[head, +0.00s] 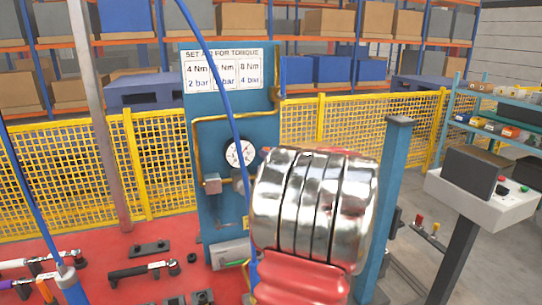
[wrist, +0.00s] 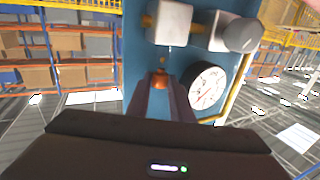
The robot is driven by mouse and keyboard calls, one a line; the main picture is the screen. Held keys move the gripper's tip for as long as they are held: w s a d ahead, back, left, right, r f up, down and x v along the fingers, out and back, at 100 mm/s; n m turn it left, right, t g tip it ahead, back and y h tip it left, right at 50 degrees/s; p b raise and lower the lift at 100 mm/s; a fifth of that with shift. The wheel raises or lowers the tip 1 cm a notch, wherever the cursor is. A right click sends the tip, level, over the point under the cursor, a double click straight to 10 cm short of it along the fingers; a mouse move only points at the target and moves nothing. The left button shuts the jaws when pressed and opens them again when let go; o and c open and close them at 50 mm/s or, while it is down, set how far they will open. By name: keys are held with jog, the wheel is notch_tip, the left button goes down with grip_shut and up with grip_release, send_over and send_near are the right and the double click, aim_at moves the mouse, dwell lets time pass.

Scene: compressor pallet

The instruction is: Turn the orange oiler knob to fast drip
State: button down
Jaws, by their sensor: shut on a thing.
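In the wrist view, the small orange oiler knob (wrist: 160,76) is at the tips of my gripper (wrist: 161,87). The two dark fingers are shut on it, one on each side. Its drip marking cannot be read. A grey-white block (wrist: 169,22) of the air line is just above it in the picture, and a round pressure gauge (wrist: 207,88) is to its right. In the head view, the gauge (head: 239,152) shows on the blue panel (head: 212,135). My shiny arm hides the knob and gripper there.
A blue hose (head: 222,97) crosses in front of the panel and its torque chart (head: 200,70). A brass pipe (head: 235,116) runs along the panel. Torque wrenches (head: 145,269) lie on the red surface (head: 120,290) at left. A blue post (head: 387,190) stands right of my arm.

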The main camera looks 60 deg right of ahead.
jog(key=shift+s+d+n+t+y, duration=0.1)
jog(key=shift+d+n+t+y, duration=0.15)
jog(key=shift+n+t+y, duration=0.45)
jog(key=shift+g+y, duration=0.3)
jog(key=shift+y, duration=0.2)
jog(key=shift+r, duration=0.1)
jog(key=c, duration=1.8)
grip_release()
jog(key=shift+c, duration=0.2)
jog(key=shift+s, duration=0.1)
jog(key=v, duration=1.3)
jog(key=shift+s, duration=0.3)
jog(key=shift+o, duration=0.2)
